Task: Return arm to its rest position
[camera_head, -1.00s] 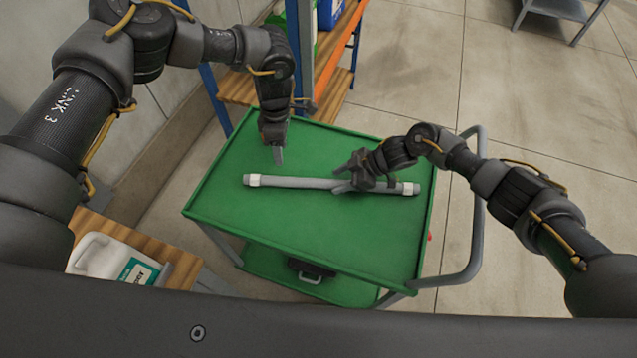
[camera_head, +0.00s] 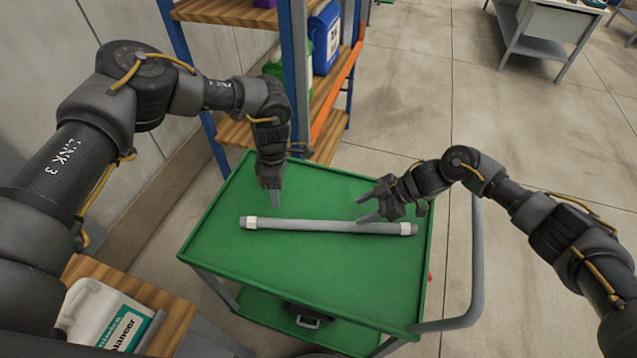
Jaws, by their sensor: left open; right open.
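A grey pipe (camera_head: 320,226) with white bands near both ends lies across the green top of a cart (camera_head: 300,275). My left gripper (camera_head: 276,205) points down over the cart's left part, just behind the pipe's left end; it looks empty. My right gripper (camera_head: 366,206) is open and empty, its fingers pointing left above the right half of the pipe. The pipe is apart from the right fingers as far as I can see.
A shelf rack (camera_head: 305,90) with a blue jug (camera_head: 325,38) stands behind the cart. A white jug (camera_head: 105,318) sits on a wooden surface at lower left. The cart's grey handle (camera_head: 475,270) is on the right. A workbench (camera_head: 545,35) stands far back.

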